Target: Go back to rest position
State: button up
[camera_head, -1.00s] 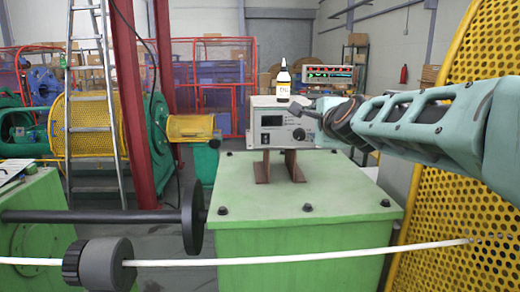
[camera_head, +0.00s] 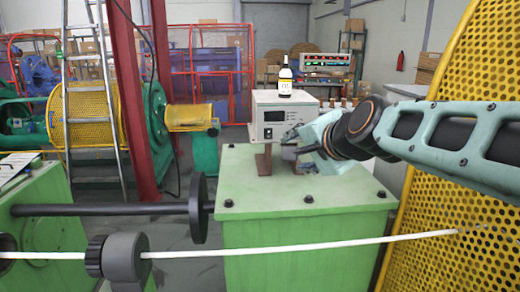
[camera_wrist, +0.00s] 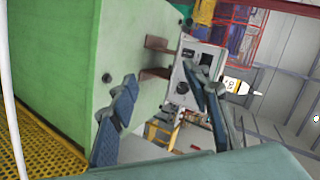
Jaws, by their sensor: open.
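My gripper (camera_head: 292,143) is in front of the lower right part of a white control box (camera_head: 262,118) and above the green cabinet (camera_head: 300,188) in the head view. In the wrist view my gripper (camera_wrist: 158,74) has its two blue-grey fingers spread apart with nothing between them. The control box stands on brown brackets (camera_head: 264,160) on the cabinet, and my gripper partly hides its right side. A white-labelled bottle (camera_head: 285,82) stands upright on the box; it also shows in the wrist view (camera_wrist: 236,86). My arm reaches in from the right edge.
A yellow perforated guard (camera_head: 470,190) stands close on the right, below and behind my arm. A white strand (camera_head: 300,246) crosses the front through a dark grey roller (camera_head: 127,261). A black disc on a shaft (camera_head: 198,209) is left of the cabinet. A ladder (camera_head: 90,90) stands farther back.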

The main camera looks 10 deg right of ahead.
jog(key=s+f+n+g+p, duration=0.2)
jog(key=s+n, duration=0.1)
jog(key=s, duration=0.4)
jog(key=s+f+n+g+h+p, duration=0.1)
jog(key=s+f+n+g+p, duration=0.1)
jog(key=s, duration=0.6)
jog(key=s+f+n+g+h+p, duration=0.1)
jog(key=s+f+n+g+p, duration=0.1)
jog(key=s+f+n+p, duration=0.2)
jog(key=s+n, duration=0.2)
jog(key=s, duration=0.2)
jog(key=shift+s+a+g, duration=0.25)
jog(key=shift+a+g, duration=0.05)
jog(key=shift+a, duration=0.05)
